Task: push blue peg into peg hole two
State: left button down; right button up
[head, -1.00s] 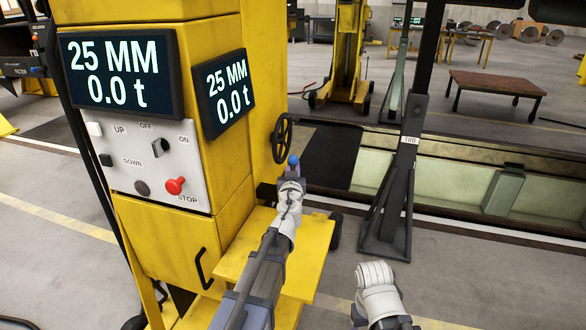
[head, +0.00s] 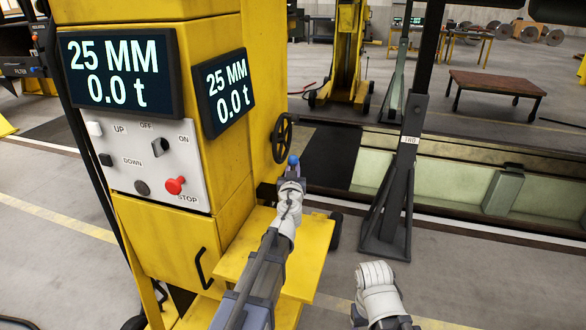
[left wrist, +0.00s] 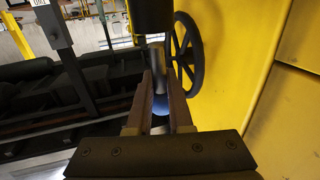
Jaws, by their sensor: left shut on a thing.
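My left gripper (head: 292,176) is shut on the blue peg (head: 293,160), whose round blue head shows at its tip in the head view. In the left wrist view the blue head (left wrist: 160,103) sits between the two fingers, with a grey metal shank (left wrist: 156,65) beyond it. The shank reaches up toward a dark cylinder (left wrist: 153,15); I cannot tell if they touch. A dark grey stand (head: 392,190) with a small label that seems to read TWO stands to the right of the gripper. I cannot make out its peg hole. My right arm shows at the bottom, but its fingers do not.
The yellow lifting column (head: 160,235) with displays and a control panel (head: 150,165) stands close on the left. Its black handwheel (head: 281,138) is just behind my left gripper. A yellow step (head: 285,255) lies below my left arm. Floor is open around the stand's base.

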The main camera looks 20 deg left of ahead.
pick_arm(q)
jog(key=shift+f+b, duration=2.15)
jog(key=shift+f, duration=0.1)
jog(key=c, duration=0.7)
grip_release()
jog(key=shift+c, duration=0.2)
jog(key=shift+s, duration=0.1)
jog(key=v, duration=0.7)
jog(key=shift+s, duration=0.3)
jog(key=shift+d, duration=0.1)
